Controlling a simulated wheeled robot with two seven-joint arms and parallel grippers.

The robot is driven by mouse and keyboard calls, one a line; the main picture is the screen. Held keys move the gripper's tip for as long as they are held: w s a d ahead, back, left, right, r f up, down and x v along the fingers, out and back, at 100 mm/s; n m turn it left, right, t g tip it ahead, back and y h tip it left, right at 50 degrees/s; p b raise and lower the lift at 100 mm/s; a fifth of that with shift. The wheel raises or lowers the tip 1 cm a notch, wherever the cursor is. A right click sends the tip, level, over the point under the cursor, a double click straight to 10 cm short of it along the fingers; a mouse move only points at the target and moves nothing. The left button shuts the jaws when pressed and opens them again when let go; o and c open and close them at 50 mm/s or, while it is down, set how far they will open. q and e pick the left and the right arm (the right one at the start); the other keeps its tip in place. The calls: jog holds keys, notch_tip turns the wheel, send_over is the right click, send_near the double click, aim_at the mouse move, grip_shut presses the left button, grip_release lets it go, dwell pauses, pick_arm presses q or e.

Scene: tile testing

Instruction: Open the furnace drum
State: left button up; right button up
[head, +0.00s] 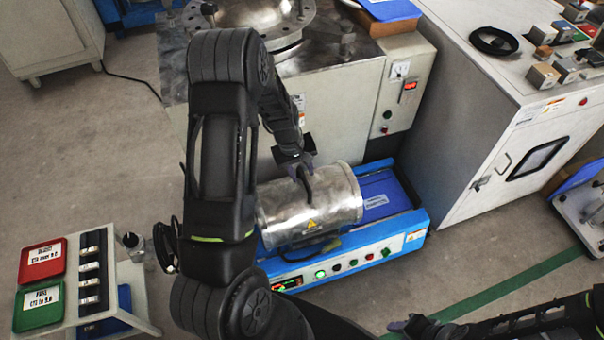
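The furnace drum (330,205) is a silver metal cylinder lying on its side on a blue base (405,232). It looks closed, with a yellow warning label on its front. A black curved handle (306,184) stands on its upper side. My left gripper (302,166) is at the upper end of this handle, reaching down from above. Its fingers are small and dark here, so I cannot tell whether they are closed around the handle. My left arm hides the drum's left end. My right gripper (412,326) is low at the bottom edge, apart from the drum.
A control panel (340,266) with buttons runs along the base's front. A large metal machine (325,65) stands behind, and a white cabinet (445,140) stands close on the right. A rack with red and green trays (40,306) is at lower left.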

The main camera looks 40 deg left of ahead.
pick_arm(q)
jog(key=shift+w+f, duration=0.1)
jog(key=shift+f, duration=0.45)
jog(key=shift+c, duration=0.3)
grip_shut()
dwell(0.8)
